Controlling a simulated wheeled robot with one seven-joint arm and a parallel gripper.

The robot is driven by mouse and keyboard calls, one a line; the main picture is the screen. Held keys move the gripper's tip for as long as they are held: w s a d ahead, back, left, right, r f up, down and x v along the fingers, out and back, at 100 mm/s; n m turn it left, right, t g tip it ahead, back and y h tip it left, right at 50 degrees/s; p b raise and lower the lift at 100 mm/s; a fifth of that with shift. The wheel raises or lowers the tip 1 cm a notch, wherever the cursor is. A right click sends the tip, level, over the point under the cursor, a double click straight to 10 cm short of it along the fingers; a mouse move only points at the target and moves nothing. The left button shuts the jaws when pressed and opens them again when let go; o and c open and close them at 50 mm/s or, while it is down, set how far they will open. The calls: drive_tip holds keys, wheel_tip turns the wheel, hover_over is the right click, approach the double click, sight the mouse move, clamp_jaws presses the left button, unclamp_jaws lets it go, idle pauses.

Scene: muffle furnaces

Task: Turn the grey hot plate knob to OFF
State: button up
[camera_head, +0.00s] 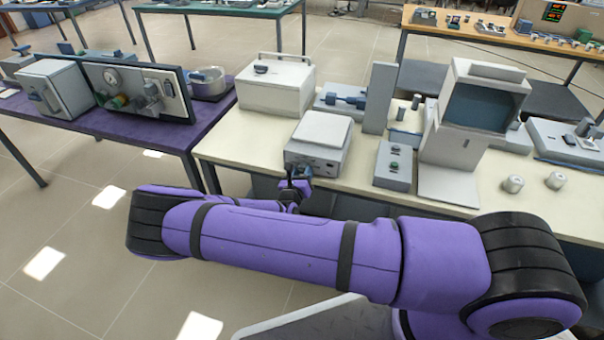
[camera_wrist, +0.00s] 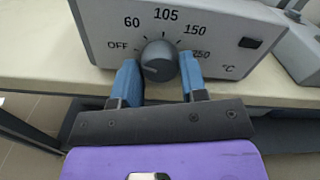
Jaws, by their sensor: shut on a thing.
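The hot plate (camera_head: 322,132) is a light grey box with a flat white top near the front edge of the cream table. Its front panel (camera_wrist: 240,32) fills the top of the wrist view, with OFF at the left of the scale, then 60, 105, 150 and a partly covered last number. The round dark grey knob (camera_wrist: 157,62) sits below the scale. My gripper (camera_wrist: 159,70) is shut on the knob, one blue finger on each side. A faint pale mark shows on the knob, but its exact setting is unclear. In the head view my gripper (camera_head: 297,184) hides the knob.
A grey box with a handle (camera_head: 277,84) stands behind left of the hot plate. A grey block with two knobs (camera_head: 394,166) and a tall device (camera_head: 468,125) stand to the right. A purple table (camera_head: 150,128) stands left, with clear floor before it.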

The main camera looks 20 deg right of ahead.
drive_tip(key=shift+n, duration=0.5)
drive_tip(key=o, duration=0.9)
drive_tip(key=v, duration=1)
drive_tip(key=shift+s+a, duration=0.25)
drive_tip(key=shift+s, duration=0.05)
drive_tip(key=shift+r, duration=0.1)
